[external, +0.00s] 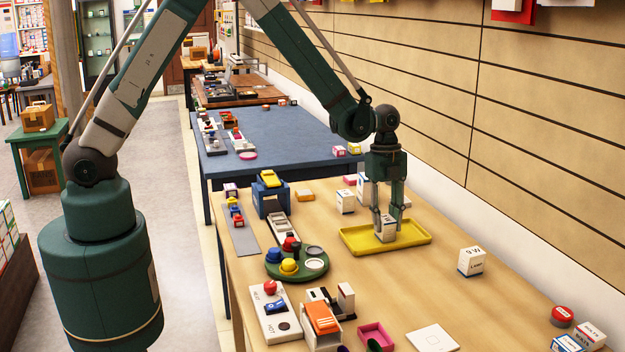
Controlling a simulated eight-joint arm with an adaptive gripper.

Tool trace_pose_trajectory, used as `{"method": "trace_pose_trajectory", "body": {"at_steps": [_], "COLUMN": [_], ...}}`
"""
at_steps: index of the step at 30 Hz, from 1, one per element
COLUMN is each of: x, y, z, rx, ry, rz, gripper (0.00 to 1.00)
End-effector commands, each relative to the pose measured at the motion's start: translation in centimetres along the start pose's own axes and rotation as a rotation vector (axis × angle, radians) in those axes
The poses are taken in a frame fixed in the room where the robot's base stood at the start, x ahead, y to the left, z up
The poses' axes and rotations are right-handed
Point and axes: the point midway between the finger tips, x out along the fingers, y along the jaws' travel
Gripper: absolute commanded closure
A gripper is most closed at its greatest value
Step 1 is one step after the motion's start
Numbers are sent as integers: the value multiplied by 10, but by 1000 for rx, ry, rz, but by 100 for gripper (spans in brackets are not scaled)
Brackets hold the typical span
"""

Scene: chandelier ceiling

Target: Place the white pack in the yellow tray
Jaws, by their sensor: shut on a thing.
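The yellow tray (355,240) lies flat on the wooden table, toward the wall side. My gripper (387,228) points straight down over the tray's middle, shut on a small white pack (388,234). The pack is upright between the fingers, inside the outline of the tray. I cannot tell whether its underside touches the tray floor. The fingers cover parts of the pack's sides.
Other white packs stand on the table, one right of the tray (471,262) and one behind it (345,201). A round green tray (297,264) with coloured knobs is at the left. A pink tray (376,337) is in front. Bare table lies right of the yellow tray.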

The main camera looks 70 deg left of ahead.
Motion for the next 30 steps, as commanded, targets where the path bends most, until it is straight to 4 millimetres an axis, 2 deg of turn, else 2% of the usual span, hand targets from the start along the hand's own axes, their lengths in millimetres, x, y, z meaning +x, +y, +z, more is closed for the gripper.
{"method": "trace_pose_trajectory", "body": {"at_steps": [2, 3, 6, 21, 30], "x": [3, 2, 2, -3, -32], "y": [0, 0, 0, 0, 0], "z": [0, 0, 0, 0, 0], "rx": [0, 0, 0, 0, -1], "ry": [0, 0, 0, 0, 0], "rz": [0, 0, 0, 0, 0], "gripper": [86, 68, 59, 59, 59]}}
